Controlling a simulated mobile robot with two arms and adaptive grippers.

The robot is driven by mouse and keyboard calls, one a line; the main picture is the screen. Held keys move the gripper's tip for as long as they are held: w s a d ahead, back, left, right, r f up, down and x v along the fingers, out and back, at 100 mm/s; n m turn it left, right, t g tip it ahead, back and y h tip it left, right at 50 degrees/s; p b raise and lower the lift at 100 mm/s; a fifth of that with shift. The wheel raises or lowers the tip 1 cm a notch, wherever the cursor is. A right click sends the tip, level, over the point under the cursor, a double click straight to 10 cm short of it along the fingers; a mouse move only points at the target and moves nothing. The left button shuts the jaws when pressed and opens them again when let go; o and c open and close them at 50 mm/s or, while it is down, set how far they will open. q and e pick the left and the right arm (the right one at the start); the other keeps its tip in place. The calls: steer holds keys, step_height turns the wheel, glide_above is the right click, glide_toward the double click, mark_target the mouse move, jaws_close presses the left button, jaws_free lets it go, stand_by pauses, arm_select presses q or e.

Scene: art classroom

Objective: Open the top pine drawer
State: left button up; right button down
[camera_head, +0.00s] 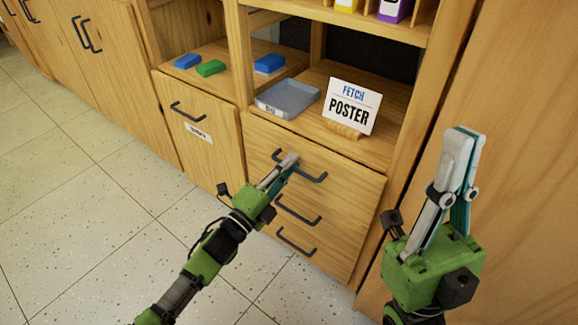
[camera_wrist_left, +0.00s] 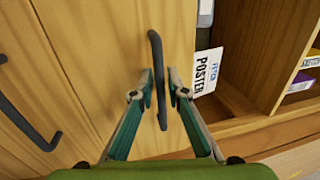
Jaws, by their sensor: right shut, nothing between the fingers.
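The top pine drawer (camera_head: 331,167) is the upper one of a stack of three and looks flush with the cabinet. Its dark bar handle (camera_head: 312,178) also shows in the left wrist view (camera_wrist_left: 158,62). My left gripper (camera_head: 290,163) is at this handle. In the left wrist view its two fingertips (camera_wrist_left: 160,88) stand on either side of the bar, a little apart, with narrow gaps showing. My right gripper (camera_head: 462,150) is shut and empty, raised at the right, away from the drawers.
Two lower drawer handles (camera_head: 298,212) (camera_head: 296,243) sit below. A labelled cabinet door (camera_head: 205,145) is to the left, and a wooden panel (camera_head: 525,140) is close to my right gripper. Tiled floor is clear at left.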

arm_select(q)
jaws_close()
